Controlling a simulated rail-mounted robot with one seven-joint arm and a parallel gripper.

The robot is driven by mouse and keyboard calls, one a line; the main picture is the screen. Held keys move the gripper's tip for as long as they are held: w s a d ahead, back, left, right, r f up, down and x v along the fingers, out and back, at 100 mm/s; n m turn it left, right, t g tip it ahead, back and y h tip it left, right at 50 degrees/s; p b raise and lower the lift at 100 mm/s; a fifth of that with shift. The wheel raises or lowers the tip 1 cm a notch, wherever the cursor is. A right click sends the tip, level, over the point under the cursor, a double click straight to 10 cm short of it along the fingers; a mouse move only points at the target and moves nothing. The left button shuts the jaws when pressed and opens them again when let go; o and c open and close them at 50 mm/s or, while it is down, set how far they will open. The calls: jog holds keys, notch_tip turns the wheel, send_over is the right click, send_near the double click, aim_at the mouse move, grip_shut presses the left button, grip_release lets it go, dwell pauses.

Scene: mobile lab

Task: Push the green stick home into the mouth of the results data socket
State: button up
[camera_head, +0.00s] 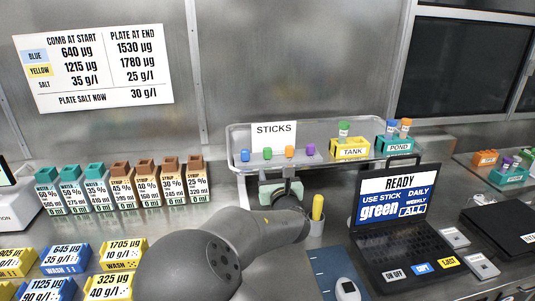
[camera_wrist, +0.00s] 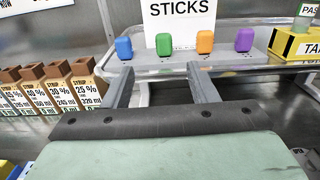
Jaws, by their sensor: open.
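The green stick (camera_head: 267,153) stands on the metal tray under the STICKS sign, between a blue stick (camera_head: 245,155) and an orange stick (camera_head: 290,152). A purple stick (camera_head: 309,150) stands at the right end of the row. In the wrist view the green stick (camera_wrist: 164,41) shows beyond and between my fingertips. My gripper (camera_wrist: 160,72) is open and empty, in front of the row. In the head view my gripper (camera_head: 287,183) is partly hidden by my arm. I cannot make out the results data socket.
The tray (camera_head: 240,131) also holds a yellow TANK rack (camera_head: 350,155) and a teal POND rack (camera_head: 392,153) with tubes. A yellow stick-like thing (camera_head: 317,207) stands in a cup right of my gripper. Bottles (camera_head: 120,190) line the left. Small grey boxes (camera_head: 455,237) lie right of the laptop.

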aim_at(268, 150)
jog(key=p+x, duration=0.2)
jog(key=x, duration=0.7)
jog(key=shift+w, duration=0.15)
jog(key=p+x, duration=0.1)
jog(key=x, duration=0.2)
jog(key=p+x, duration=0.1)
jog(key=shift+w+d+r+p, duration=0.2)
jog(key=shift+w+p, duration=0.15)
jog(key=shift+w, duration=0.05)
jog(key=shift+w+a+f, duration=0.1)
jog(key=shift+w+a, duration=0.1)
jog(key=shift+w, duration=0.2)
jog(key=c, duration=1)
jog(key=shift+c, duration=0.2)
